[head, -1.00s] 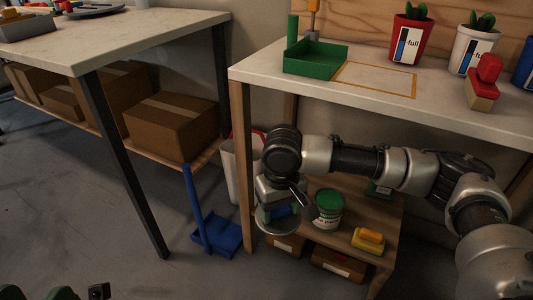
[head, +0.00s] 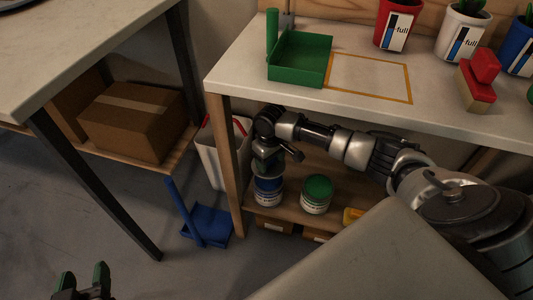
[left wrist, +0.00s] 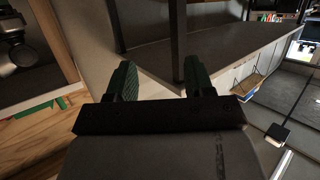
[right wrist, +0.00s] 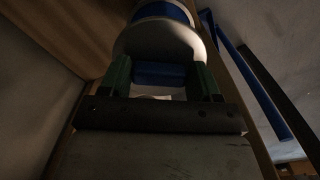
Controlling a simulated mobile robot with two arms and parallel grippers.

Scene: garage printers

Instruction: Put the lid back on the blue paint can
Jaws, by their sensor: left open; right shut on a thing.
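The blue paint can (head: 268,192) stands upright on the lower wooden shelf, beside a can with a green top (head: 317,188). My right gripper (head: 267,166) is directly above the blue can. In the right wrist view the right gripper (right wrist: 160,76) is shut on the blue grip block of a pale grey round lid (right wrist: 150,40). The blue can (right wrist: 165,11) shows just beyond the lid. I cannot tell whether lid and can touch. My left gripper (head: 83,284) is open and empty at the lower left, far from the cans; its fingers (left wrist: 160,80) stand apart in the left wrist view.
The workbench top (head: 240,75) overhangs the shelf, and its front leg (head: 231,165) stands left of the cans. A yellow object (head: 352,215) sits on the shelf at right. A white bin (head: 208,155) and blue dustpan (head: 208,226) stand left of the leg.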

